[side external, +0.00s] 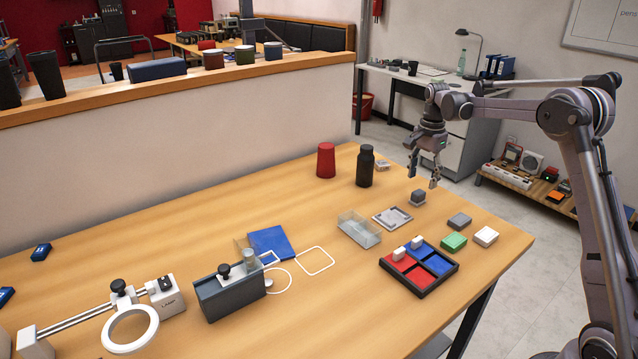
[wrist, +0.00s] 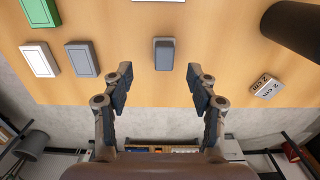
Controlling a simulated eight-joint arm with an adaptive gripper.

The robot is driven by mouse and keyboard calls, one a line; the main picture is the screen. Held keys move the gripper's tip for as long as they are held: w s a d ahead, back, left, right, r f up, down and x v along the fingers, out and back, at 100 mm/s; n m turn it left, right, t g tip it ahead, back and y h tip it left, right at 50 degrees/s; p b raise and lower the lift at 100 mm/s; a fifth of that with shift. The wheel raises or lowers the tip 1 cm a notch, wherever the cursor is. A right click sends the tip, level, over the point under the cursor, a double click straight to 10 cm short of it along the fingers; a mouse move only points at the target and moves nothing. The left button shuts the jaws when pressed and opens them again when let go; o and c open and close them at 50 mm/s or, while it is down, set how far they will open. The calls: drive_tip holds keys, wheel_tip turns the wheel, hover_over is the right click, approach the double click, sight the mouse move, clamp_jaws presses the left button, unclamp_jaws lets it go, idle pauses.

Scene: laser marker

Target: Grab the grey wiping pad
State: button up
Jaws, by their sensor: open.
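The flat grey pad (side external: 459,221) lies on the table near its right edge, beside a green pad (side external: 453,242) and a white pad (side external: 486,236). In the wrist view the grey pad (wrist: 82,59) is left of my gripper (wrist: 158,82). My gripper (side external: 423,181) is open and empty, above the table's right edge. A small dark grey block (side external: 417,198) stands just below it in the side view. In the wrist view this block (wrist: 163,54) is centred ahead of the fingers, with nothing between them.
A dark bottle (side external: 365,167) and red cup (side external: 326,160) stand left of my gripper. A small block marked "2 cm" (wrist: 265,87) lies at right in the wrist view. A red-blue tray (side external: 420,270), a grey square frame (side external: 392,217) and a clear box (side external: 359,230) stand nearby.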

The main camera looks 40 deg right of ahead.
sight(419, 192)
drive_tip(key=shift+w+d+f, duration=0.15)
drive_tip(key=shift+f, duration=1.6)
drive_tip(key=shift+w+d+f, duration=0.1)
drive_tip(key=shift+w+f, duration=0.05)
drive_tip(key=shift+f, duration=1.55)
drive_tip(key=c, duration=1.2)
